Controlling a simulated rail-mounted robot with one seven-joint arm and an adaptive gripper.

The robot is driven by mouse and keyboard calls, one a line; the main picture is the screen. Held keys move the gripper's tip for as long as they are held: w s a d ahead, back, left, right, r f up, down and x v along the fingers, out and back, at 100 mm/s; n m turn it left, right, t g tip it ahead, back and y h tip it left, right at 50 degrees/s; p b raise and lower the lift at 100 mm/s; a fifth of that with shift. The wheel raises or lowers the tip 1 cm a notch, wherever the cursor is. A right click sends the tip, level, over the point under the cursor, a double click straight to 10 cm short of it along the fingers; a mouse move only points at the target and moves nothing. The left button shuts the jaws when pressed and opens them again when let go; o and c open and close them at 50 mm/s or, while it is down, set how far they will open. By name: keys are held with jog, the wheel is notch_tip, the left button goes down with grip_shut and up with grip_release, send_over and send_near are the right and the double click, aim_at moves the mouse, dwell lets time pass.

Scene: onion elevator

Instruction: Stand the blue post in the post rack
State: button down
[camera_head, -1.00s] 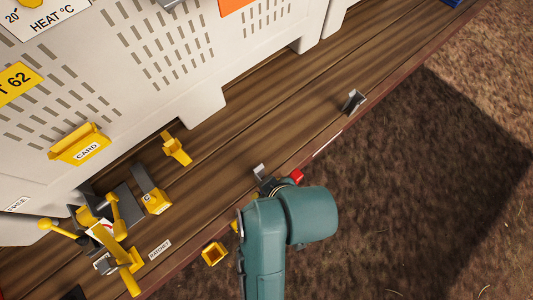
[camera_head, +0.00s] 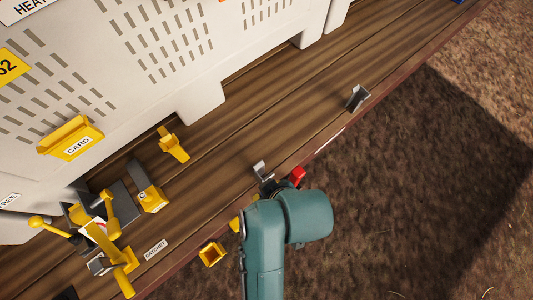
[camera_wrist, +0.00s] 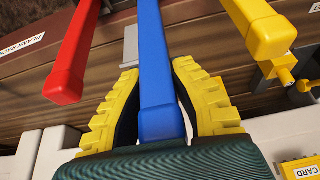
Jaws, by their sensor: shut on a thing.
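The blue post (camera_wrist: 152,55) stands out in the middle of the wrist view, a square bar with its near end close to my palm. My gripper (camera_wrist: 157,70) is shut on it, with a ridged yellow finger on each side. The post's far end runs out of the top of that view. In the head view my teal arm hides the blue post and most of my gripper. I cannot make out the post rack, or whether the blue post touches it.
A red post (camera_wrist: 75,55) is left of my gripper and a yellow post (camera_wrist: 258,25) right of it; the red one's end (camera_head: 297,175) shows beside my arm. Grey brackets (camera_head: 357,97) stand on the wooden deck (camera_head: 290,120). Yellow fittings (camera_head: 105,235) crowd the lower left.

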jog(key=shift+f+b, duration=0.85)
jog(key=shift+f, duration=1.75)
jog(key=c, duration=1)
grip_release()
